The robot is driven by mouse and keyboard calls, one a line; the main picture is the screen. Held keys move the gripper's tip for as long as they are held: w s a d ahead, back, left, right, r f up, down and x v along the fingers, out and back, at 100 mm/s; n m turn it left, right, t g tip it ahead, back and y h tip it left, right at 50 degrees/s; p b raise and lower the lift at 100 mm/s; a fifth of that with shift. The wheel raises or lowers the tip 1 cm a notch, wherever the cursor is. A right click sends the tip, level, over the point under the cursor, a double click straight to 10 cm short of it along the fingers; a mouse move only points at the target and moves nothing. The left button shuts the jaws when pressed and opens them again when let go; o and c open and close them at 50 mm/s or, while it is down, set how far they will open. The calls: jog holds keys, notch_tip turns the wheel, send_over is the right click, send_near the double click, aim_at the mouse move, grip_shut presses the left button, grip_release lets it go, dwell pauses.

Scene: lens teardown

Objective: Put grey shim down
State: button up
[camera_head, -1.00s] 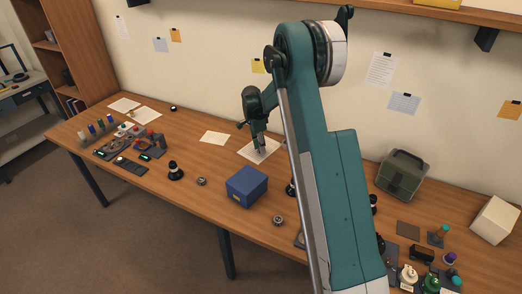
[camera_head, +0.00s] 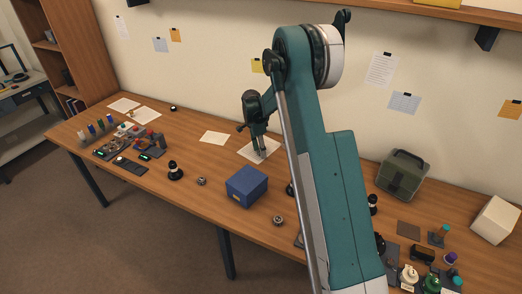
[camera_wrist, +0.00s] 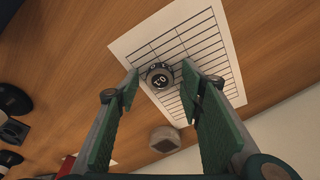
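A small round dark-grey disc (camera_wrist: 159,77) with white figures on its top, likely the grey shim, is on the printed white sheet (camera_wrist: 205,45) in the wrist view. Other round markings show right behind it; I cannot tell whether these are more discs. My gripper (camera_wrist: 161,74) has its two green-padded fingers apart on either side of the disc, with a gap at each side. In the head view my gripper (camera_head: 261,157) points down over the sheet (camera_head: 252,149) near the back of the bench. The disc is too small to make out there.
A grey blocky object (camera_wrist: 165,138) is close to my fingers in the wrist view. A blue box (camera_head: 246,187) stands in front of the sheet. A second white sheet (camera_head: 214,138) lies to the left, with clear wood around it.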

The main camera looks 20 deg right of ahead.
aim_at(258, 155)
jog(key=shift+r, duration=0.2)
notch_tip(258, 155, up, 12)
jog(key=a+p, duration=0.1)
jog(key=shift+a+p, duration=0.35)
jog(key=shift+a, duration=0.05)
dwell(0.8)
jog(key=s+a+r+n+t, duration=0.2)
jog(key=s+a+r+n, duration=0.15)
jog(key=s+r, duration=0.8)
jog(key=s+a+r+n+t, duration=0.15)
jog(key=s+r+n, duration=0.35)
jog(key=s+r, duration=0.65)
jog(key=s+a+f+n+t, duration=0.1)
jog(key=s+n, duration=0.2)
jog(key=s, duration=0.7)
jog(key=s+a+f+n+t+y, duration=0.1)
jog(key=s+a+n, duration=0.1)
jog(key=s, duration=0.8)
jog(key=s+a+f+n+t, duration=0.1)
jog(key=s+n, duration=0.3)
jog(key=s, duration=0.6)
jog(key=shift+s+a+f+t+y, duration=0.2)
jog(key=shift+a+f+t+y, duration=0.25)
jog(key=shift+a, duration=0.25)
